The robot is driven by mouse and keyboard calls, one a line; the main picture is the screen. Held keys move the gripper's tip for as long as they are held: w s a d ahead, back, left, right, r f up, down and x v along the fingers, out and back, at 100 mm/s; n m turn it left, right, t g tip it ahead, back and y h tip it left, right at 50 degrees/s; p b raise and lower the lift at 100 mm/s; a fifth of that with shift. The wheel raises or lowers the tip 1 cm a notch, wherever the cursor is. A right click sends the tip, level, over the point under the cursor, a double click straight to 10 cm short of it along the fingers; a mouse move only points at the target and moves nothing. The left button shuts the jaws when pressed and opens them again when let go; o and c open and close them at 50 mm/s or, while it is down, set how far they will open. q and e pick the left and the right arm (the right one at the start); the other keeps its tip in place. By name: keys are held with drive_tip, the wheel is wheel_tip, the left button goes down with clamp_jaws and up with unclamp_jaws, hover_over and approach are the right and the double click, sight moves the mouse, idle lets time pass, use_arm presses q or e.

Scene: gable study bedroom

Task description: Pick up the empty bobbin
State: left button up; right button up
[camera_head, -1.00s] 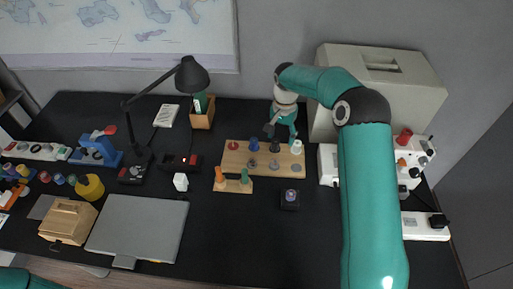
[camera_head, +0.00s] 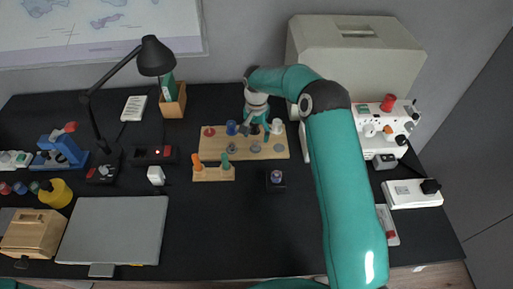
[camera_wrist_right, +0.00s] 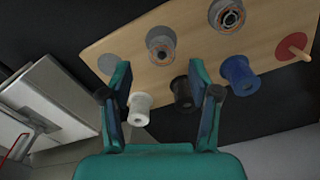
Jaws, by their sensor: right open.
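A wooden board (camera_head: 216,148) carries small spools and bobbins. In the right wrist view, two metal bobbins with coppery middles stand on it, one near the middle (camera_wrist_right: 160,45) and one further right (camera_wrist_right: 227,15). A bare grey disc (camera_wrist_right: 108,63) lies left of them. I cannot tell which bobbin is empty. White (camera_wrist_right: 139,108), black (camera_wrist_right: 182,92) and blue (camera_wrist_right: 238,74) spools stand along one edge. My right gripper (camera_head: 256,131) is open and empty over the board's back edge; its fingers (camera_wrist_right: 158,82) frame the gap near the black spool. My left gripper is out of view.
A small stand (camera_head: 213,174) with orange and green pegs and a dark box (camera_head: 276,185) with a purplish top sit in front of the board. A white sewing machine (camera_head: 388,125) and beige case (camera_head: 350,60) stand right. The front middle of the desk is clear.

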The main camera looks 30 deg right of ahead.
sight(256, 141)
drive_tip(key=f+b, duration=0.1)
drive_tip(key=f, duration=0.4)
drive_tip(key=shift+w+d+b, duration=0.1)
drive_tip(key=shift+w+b, duration=0.1)
drive_tip(key=shift+b, duration=0.2)
drive_tip(key=shift+c, duration=0.2)
drive_tip(key=c, duration=0.9)
